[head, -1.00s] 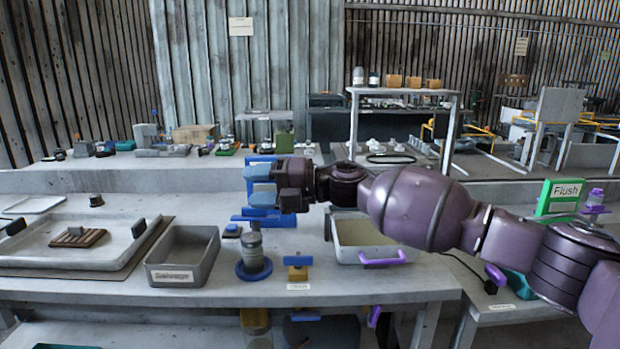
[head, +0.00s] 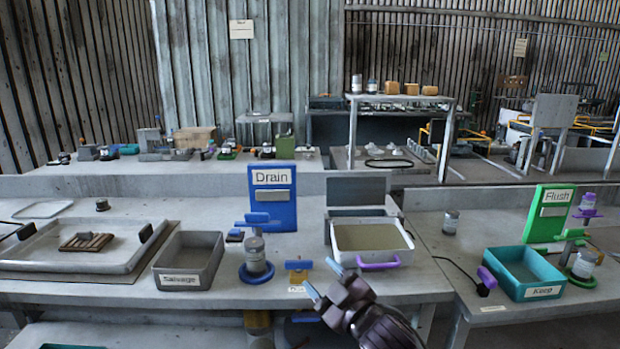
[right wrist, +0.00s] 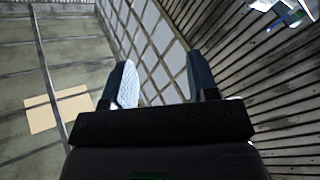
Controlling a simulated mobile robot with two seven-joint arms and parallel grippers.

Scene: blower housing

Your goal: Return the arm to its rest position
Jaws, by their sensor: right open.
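My right gripper (head: 322,283) is low in the middle of the head view, in front of the bench's front edge. Its two fingers are spread with nothing between them. The right wrist view also shows the open gripper (right wrist: 165,90), with floor and wall panels beyond the fingers. My left gripper is in neither view.
The bench holds a grey Salvage bin (head: 188,262), a blue Drain panel (head: 271,205) with a jar (head: 255,258) on a blue base, and a white tray (head: 371,240) with a purple handle. A teal Keep bin (head: 522,274) and green Flush panel (head: 549,217) stand right.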

